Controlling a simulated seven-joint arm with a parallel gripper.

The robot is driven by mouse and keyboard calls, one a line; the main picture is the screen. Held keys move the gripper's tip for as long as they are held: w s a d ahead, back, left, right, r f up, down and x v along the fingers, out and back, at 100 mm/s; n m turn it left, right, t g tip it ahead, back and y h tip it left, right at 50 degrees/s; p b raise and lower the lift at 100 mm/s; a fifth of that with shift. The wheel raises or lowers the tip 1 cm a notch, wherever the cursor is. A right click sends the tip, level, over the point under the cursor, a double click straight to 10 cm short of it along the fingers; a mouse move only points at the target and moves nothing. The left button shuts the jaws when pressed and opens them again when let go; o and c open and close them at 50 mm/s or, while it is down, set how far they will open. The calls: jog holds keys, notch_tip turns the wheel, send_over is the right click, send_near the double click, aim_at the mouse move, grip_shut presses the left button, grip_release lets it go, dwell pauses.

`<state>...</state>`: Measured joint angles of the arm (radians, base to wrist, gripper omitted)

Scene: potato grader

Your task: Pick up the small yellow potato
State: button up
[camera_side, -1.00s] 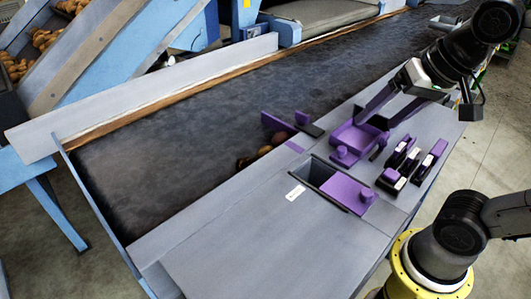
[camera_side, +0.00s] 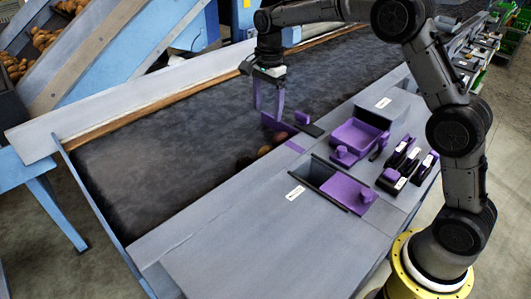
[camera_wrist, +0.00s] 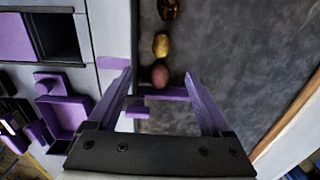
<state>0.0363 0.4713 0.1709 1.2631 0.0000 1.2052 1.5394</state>
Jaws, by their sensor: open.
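A small yellow potato (camera_wrist: 161,45) lies on the dark belt between a reddish potato (camera_wrist: 160,74) and a dark brown potato (camera_wrist: 167,9) in the wrist view. In the side view, the yellow potato (camera_side: 264,151) sits in a short row near the belt's near edge, beside a purple gate. My gripper (camera_side: 269,112) is open and empty above the belt, just behind the potatoes in the side view. Its purple fingers (camera_wrist: 158,74) frame the reddish potato in the wrist view, and the yellow one lies a little beyond the fingertips.
The purple gate (camera_wrist: 165,93) crosses the belt edge by the reddish potato. On the grey side table stand a purple tray (camera_side: 352,139), a black-lined opening with a purple slide (camera_side: 346,190), and several purple-and-black blocks (camera_side: 403,153). The belt (camera_side: 170,160) is otherwise clear.

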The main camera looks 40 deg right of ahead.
send_over(265, 148)
jog(key=f, duration=0.6)
jog(key=s+f, duration=0.1)
jog(key=f, duration=0.3)
jog(key=shift+d, duration=0.1)
jog(key=shift+w+f, duration=0.25)
jog(key=shift+f, duration=1.1)
jog(key=shift+w+f, duration=0.2)
jog(key=shift+f, duration=1.1)
grip_shut()
